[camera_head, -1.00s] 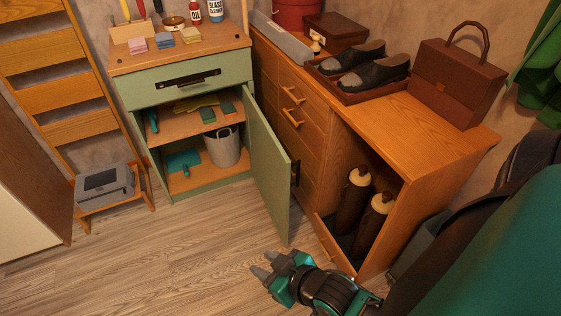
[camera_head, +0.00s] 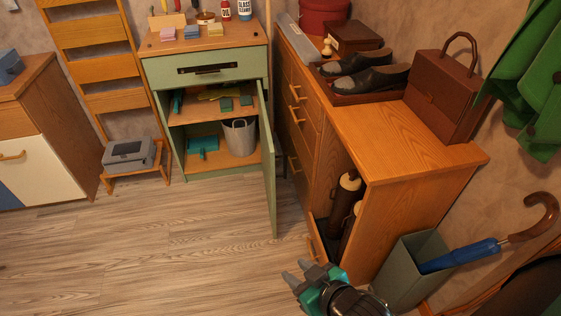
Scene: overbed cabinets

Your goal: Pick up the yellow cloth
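A small yellow folded piece (camera_head: 215,30), seemingly the yellow cloth, lies on top of the green cabinet (camera_head: 205,72). It is at the right end of a row with a pink piece (camera_head: 168,34) and a blue one (camera_head: 191,32). A limp yellowish item (camera_head: 215,94) also lies on the upper shelf inside the open cabinet; I cannot tell what it is. My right gripper (camera_head: 297,272) is low at bottom centre, far from both, its two fingers apart with nothing between them. My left gripper is out of view.
The green cabinet door (camera_head: 269,165) stands open toward me. A wooden dresser (camera_head: 405,140) bears shoes and a brown bag (camera_head: 447,90). An umbrella bin (camera_head: 415,265) stands at right. The floor (camera_head: 150,240) at left is clear.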

